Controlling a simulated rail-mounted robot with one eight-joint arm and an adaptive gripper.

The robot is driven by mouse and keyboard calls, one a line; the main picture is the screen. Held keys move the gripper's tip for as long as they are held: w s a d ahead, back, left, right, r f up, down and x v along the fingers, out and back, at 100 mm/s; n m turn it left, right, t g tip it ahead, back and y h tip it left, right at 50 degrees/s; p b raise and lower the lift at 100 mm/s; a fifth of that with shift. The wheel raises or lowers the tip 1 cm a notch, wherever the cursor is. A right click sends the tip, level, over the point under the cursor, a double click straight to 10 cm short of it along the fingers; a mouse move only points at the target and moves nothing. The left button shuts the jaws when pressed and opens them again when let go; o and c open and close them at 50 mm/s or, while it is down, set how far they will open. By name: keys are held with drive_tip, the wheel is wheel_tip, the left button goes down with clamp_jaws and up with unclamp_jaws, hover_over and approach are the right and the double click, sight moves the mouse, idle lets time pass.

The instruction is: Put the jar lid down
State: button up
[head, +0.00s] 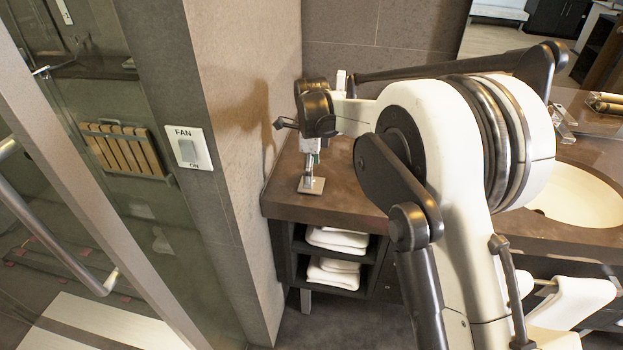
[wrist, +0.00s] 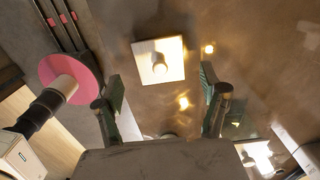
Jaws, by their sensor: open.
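The jar lid (wrist: 172,72) is a pale square plate with a round knob in its middle. In the wrist view it lies flat, ahead of the fingertips and between their lines. The head view shows the lid (head: 316,187) on the brown counter near its left front corner. My gripper (wrist: 162,82) is open, with one finger on each side and nothing between them. In the head view my gripper (head: 310,158) points down just above the lid. The exact gap between fingertips and knob is hard to tell. I cannot make out a jar.
The brown counter (head: 345,185) has bare room right of the lid. A wall (head: 245,110) with a fan switch (head: 187,150) stands close on the left. A sink basin (head: 580,195) is at the right. Folded white towels (head: 335,240) lie on shelves below.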

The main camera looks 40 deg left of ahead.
wheel_tip(320, 180, up, 8)
drive_tip(key=shift+r, duration=0.15)
idle(0.3)
drive_tip(key=w+d+r+n+t, duration=0.15)
drive_tip(key=d+r, duration=0.35)
drive_tip(key=d, duration=0.6)
drive_tip(key=d+r+n+y, duration=0.15)
drive_tip(key=d+r, duration=0.35)
drive_tip(key=d, duration=0.7)
drive_tip(key=w+d+r+n+t, duration=0.15)
drive_tip(key=d+r, duration=0.35)
drive_tip(key=d, duration=0.6)
drive_tip(key=s+d+n+t, duration=0.1)
drive_tip(key=s+d+n, duration=0.1)
drive_tip(key=s+d, duration=0.5)
drive_tip(key=s+d+n+t, duration=0.1)
drive_tip(key=s+d+n, duration=0.2)
drive_tip(key=d, duration=0.8)
drive_tip(key=s+d+f+n+t+h, duration=0.1)
drive_tip(key=s+d+f+n+t, duration=0.1)
drive_tip(key=s+d+f, duration=0.4)
drive_tip(key=s+d+n, duration=0.1)
drive_tip(key=s+d, duration=0.4)
drive_tip(key=s, duration=0.1)
drive_tip(key=shift+d, duration=0.25)
drive_tip(key=shift+h, duration=0.25)
